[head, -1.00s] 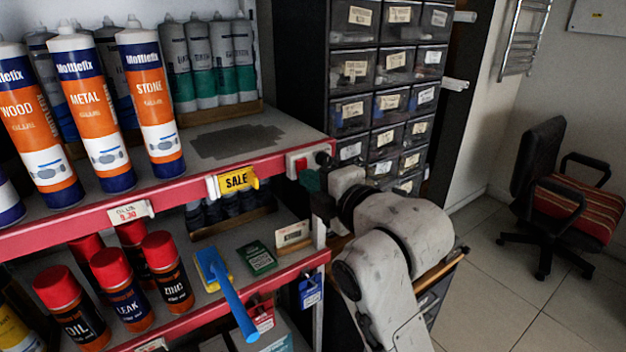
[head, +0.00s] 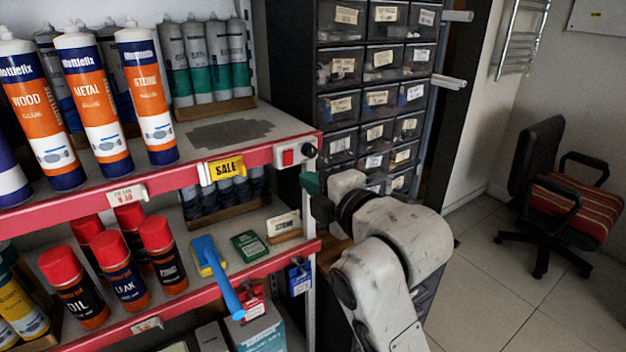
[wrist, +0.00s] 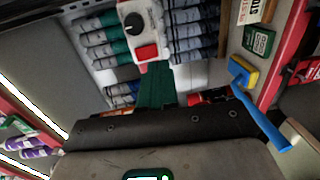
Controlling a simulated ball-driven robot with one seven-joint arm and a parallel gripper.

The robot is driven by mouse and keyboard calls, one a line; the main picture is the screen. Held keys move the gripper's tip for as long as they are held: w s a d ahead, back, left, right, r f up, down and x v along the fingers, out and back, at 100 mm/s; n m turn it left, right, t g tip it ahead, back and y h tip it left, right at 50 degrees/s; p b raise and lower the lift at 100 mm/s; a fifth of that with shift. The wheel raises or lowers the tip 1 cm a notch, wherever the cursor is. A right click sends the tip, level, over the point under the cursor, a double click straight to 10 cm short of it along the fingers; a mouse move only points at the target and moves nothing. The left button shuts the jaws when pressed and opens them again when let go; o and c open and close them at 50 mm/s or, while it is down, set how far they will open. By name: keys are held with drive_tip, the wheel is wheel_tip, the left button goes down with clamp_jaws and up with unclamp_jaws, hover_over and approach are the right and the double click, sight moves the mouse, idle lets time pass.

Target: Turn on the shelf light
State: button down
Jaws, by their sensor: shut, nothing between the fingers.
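The switch box (head: 288,154) is white, with a red button and a black knob (head: 309,150), at the right end of the upper shelf's red front edge. In the wrist view the box shows the black knob (wrist: 133,22) and the red button (wrist: 148,53) just beyond my fingertips. My gripper (head: 311,184) has green fingers and is below and slightly right of the box in the head view. In the wrist view my gripper (wrist: 158,70) is shut and empty, its tips near the red button. I cannot tell whether they touch it.
The upper shelf (head: 255,120) holds cartridges; a yellow SALE tag (head: 225,169) hangs left of the box. The lower shelf holds spray cans (head: 125,270) and a blue-handled brush (head: 222,275). A dark drawer cabinet (head: 375,100) stands behind my arm.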

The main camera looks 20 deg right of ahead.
drive_tip(key=s+d+f, duration=0.1)
drive_tip(key=s, duration=0.7)
drive_tip(key=shift+s+d+f+b, duration=0.2)
drive_tip(key=shift+d+f+b, duration=0.05)
drive_tip(key=shift+d+b, duration=0.1)
drive_tip(key=s+d+f+m+g+h+p, duration=0.15)
drive_tip(key=s+f+m+g, duration=0.35)
drive_tip(key=f, duration=0.5)
drive_tip(key=s+d+f+m+g+h+p, duration=0.1)
drive_tip(key=s+f+m+g+p, duration=0.2)
drive_tip(key=s+f+m, duration=0.45)
drive_tip(key=s+d+f+m+g+p, duration=0.1)
drive_tip(key=s+d+f+m+g, duration=0.1)
drive_tip(key=s+f, duration=0.4)
drive_tip(key=s+d+f+m+g+p, duration=0.1)
drive_tip(key=s+f+m+g, duration=0.4)
drive_tip(key=s, duration=0.5)
wheel_tip(320, 180, down, 2)
drive_tip(key=shift+s+d+m+h, duration=0.35)
drive_tip(key=shift+d+m+h, duration=0.15)
drive_tip(key=shift+d, duration=0.35)
